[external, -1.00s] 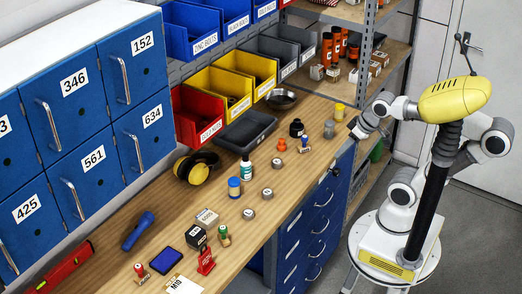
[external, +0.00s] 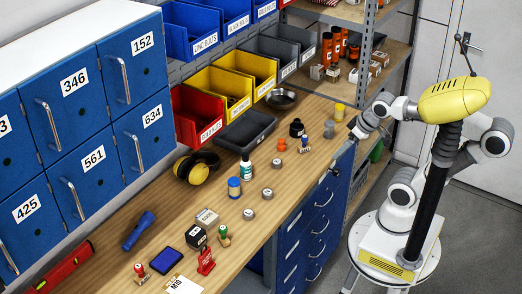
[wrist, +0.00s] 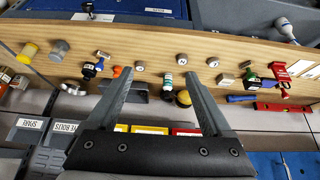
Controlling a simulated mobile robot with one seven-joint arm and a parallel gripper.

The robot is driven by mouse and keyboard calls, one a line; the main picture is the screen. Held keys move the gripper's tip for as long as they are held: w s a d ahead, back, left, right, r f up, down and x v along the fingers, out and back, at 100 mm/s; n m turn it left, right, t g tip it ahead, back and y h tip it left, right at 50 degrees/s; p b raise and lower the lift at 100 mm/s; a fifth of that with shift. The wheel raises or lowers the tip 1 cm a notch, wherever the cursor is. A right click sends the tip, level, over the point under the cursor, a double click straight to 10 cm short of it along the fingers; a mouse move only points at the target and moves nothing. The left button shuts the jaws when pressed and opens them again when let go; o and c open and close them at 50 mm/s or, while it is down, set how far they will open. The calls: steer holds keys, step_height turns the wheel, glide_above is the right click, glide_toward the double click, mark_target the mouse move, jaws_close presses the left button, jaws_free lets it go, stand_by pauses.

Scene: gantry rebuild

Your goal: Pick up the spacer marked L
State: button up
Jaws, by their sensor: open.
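Three short grey round spacers lie apart on the wooden bench. In the external view they are a far one (external: 278,162), a middle one (external: 267,193) and a near one (external: 248,214). The wrist view shows them as a left one (wrist: 139,66), a middle one (wrist: 182,57) and a right one (wrist: 213,61). Their top marks are too small to read, so I cannot tell which is L. My gripper (wrist: 158,76) is open and empty, its fingers pointing toward the bench. In the external view its end is near the bench's right edge, beyond the spacers.
A taller grey cylinder (external: 329,129) and a yellow one (external: 339,112) stand at the far end. Stamps and a black box (external: 196,237) are nearer.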

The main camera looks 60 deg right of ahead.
steer(key=w+d+f+t+h+b, duration=0.1)
steer(key=w+d+f+t+b, duration=0.1)
steer(key=w+t+b, duration=0.3)
steer(key=w+d+f+t+h+b, duration=0.1)
steer(key=w+d+t+b, duration=0.1)
steer(key=w+b, duration=0.45)
steer(key=n+g+y+b, duration=0.2)
steer(key=n+y+b, duration=0.6)
steer(key=b, duration=0.4)
glide_toward(249, 212)
steer(key=shift+w+a+f+m+y+p, duration=0.2)
steer(key=shift+w+f+m+y+p, duration=0.3)
steer(key=shift+p, duration=0.7)
steer(key=shift+w+a+f+m+y+p, duration=0.1)
steer(key=shift+w+a+f+y+p, duration=0.1)
steer(key=shift+w+f+p, duration=0.75)
steer(key=shift+r+b+x, duration=0.15)
steer(key=shift+b+x, duration=0.45)
steer(key=shift+x, duration=0.6)
steer(key=shift+r+b+x, duration=0.2)
steer(key=shift+b+x, duration=0.35)
steer(key=shift+x, duration=0.7)
steer(key=shift+a, duration=0.15)
jaws_close()
